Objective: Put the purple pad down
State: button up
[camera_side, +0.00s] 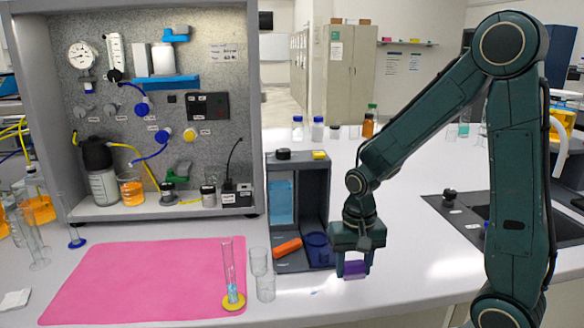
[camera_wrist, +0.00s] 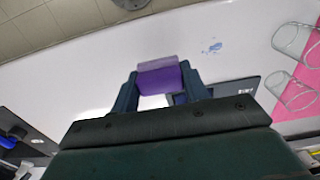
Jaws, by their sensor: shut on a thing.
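The purple pad (camera_side: 355,269) is a small purple block between the fingers of my gripper (camera_side: 354,262) in the side view, right of the dark rack. In the wrist view, my gripper (camera_wrist: 158,88) is shut on the purple pad (camera_wrist: 159,80), with one finger on each side of it. The pad's far face looks paler than its near face. The pad is close over the white bench top (camera_side: 420,270); I cannot tell whether it touches it.
The dark rack (camera_side: 327,215), holding an orange block (camera_side: 287,248) and a blue round piece (camera_side: 319,246), stands just left of my gripper. Glass beakers (camera_side: 262,277) and a cylinder (camera_side: 228,270) stand further left by the pink mat (camera_side: 120,285).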

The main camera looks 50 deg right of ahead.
aim_at(355, 272)
jog(key=shift+f, duration=0.15)
jog(key=shift+f, duration=1.8)
jog(key=shift+f, duration=0.35)
jog(key=o, duration=0.9)
jog(key=shift+c, duration=0.2)
jog(key=shift+o, duration=0.9)
jog(key=shift+s, duration=0.15)
jog(key=shift+d+r, duration=0.1)
jog(key=shift+r, duration=6.25)
